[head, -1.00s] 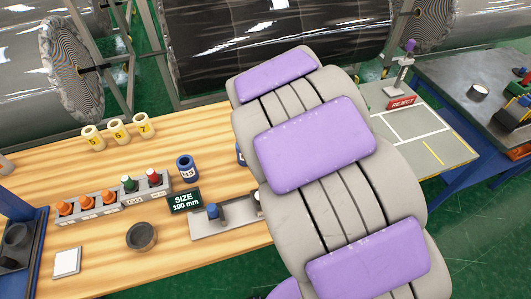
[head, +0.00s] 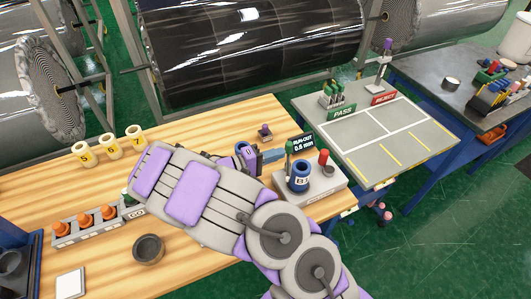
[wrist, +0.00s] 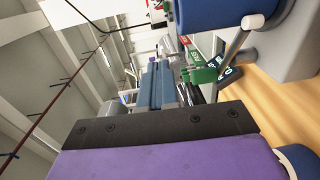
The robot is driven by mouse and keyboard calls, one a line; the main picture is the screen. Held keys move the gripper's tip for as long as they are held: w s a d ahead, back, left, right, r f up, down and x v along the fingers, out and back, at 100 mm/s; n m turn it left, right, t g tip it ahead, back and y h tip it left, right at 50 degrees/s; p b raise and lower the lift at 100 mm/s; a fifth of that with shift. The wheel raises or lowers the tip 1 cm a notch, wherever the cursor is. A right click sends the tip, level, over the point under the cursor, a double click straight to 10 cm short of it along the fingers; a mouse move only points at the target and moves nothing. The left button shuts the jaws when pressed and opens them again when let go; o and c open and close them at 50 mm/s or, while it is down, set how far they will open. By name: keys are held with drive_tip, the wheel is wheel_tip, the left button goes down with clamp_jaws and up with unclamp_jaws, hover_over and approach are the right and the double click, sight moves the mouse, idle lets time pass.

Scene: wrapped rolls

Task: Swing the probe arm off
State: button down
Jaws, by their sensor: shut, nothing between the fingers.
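A grey gauge block (head: 322,187) stands at the right end of the wooden bench. A blue ring marked B (head: 299,176) sits on it. A green-handled post (head: 289,148) rises beside the ring, and a red knob (head: 323,158) stands to the right. In the wrist view, a metal rod with a white ball end (wrist: 252,21) meets or overlaps the blue ring (wrist: 195,12); it looks like the probe arm. My gripper (head: 279,154) is shut and empty, just left of the green-handled post. Its fingers (wrist: 163,68) lie together in the wrist view. Contact with the post cannot be told.
A run-out display (head: 302,142) stands behind the block. A small purple-topped piece (head: 264,131) is behind my gripper. The grey sorting table (head: 385,145) has PASS and REJECT signs. Yellow rolls (head: 110,146), orange-topped pegs (head: 85,221) and a dark cup (head: 148,248) are at left.

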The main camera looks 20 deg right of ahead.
drive_tip(key=shift+w+a+f+n+t, duration=1.4)
drive_tip(key=shift+w+a+f+t, duration=0.8)
drive_tip(key=shift+a+f, duration=1.1)
drive_tip(key=b+x, duration=0.2)
drive_tip(key=x, duration=0.8)
drive_tip(key=shift+d+f, duration=0.2)
drive_tip(key=shift+w+d+m+g, duration=0.15)
drive_tip(key=shift+d+m+g, duration=0.1)
drive_tip(key=shift+m+g, duration=0.6)
